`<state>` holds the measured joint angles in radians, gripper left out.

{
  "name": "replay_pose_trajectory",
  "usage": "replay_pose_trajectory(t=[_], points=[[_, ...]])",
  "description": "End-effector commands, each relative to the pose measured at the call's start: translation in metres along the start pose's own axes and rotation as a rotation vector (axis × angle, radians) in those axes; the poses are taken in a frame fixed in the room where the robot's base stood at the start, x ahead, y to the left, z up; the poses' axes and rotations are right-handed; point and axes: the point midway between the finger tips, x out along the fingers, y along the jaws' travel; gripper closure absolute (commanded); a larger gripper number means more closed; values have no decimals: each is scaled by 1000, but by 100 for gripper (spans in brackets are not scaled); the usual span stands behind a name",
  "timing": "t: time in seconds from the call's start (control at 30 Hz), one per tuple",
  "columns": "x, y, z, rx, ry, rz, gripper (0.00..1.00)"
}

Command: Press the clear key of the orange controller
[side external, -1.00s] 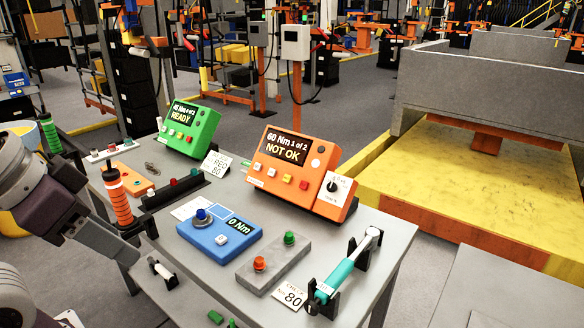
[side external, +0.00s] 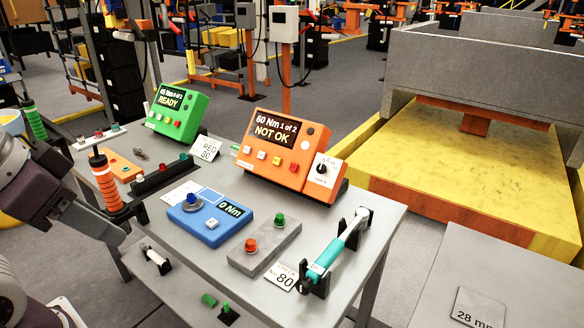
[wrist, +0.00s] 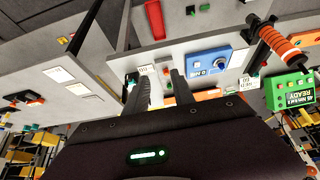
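The orange controller (side external: 283,146) stands on the grey table, and its screen (side external: 276,129) reads "60 Nm 1 of 2" and "NOT OK". My gripper (side external: 122,232) is at the left, over the table's near left side and well away from the controller. In the wrist view its fingers (wrist: 154,78) are apart with nothing between them. That view is upside down, and my gripper hides most of the controller's area.
A green controller (side external: 177,112) reads "READY". A blue box (side external: 210,215), a grey two-button box (side external: 264,245), a teal torque wrench (side external: 335,245) and an upright orange-handled tool (side external: 104,180) share the table. A yellow platform (side external: 470,170) lies to the right.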

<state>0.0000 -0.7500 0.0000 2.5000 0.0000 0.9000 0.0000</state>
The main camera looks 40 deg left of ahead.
Motion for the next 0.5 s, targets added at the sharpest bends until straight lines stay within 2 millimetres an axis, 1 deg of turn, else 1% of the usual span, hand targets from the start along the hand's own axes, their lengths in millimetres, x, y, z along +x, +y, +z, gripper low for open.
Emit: replay_pose_trajectory(t=[0.03,0.07,0.1,0.13,0.5], points=[[0,0,0,0,0,0,82],[0,0,0,0,0,0,88],[0,0,0,0,0,0,95],[0,0,0,0,0,0,100],[0,0,0,0,0,0,100]])
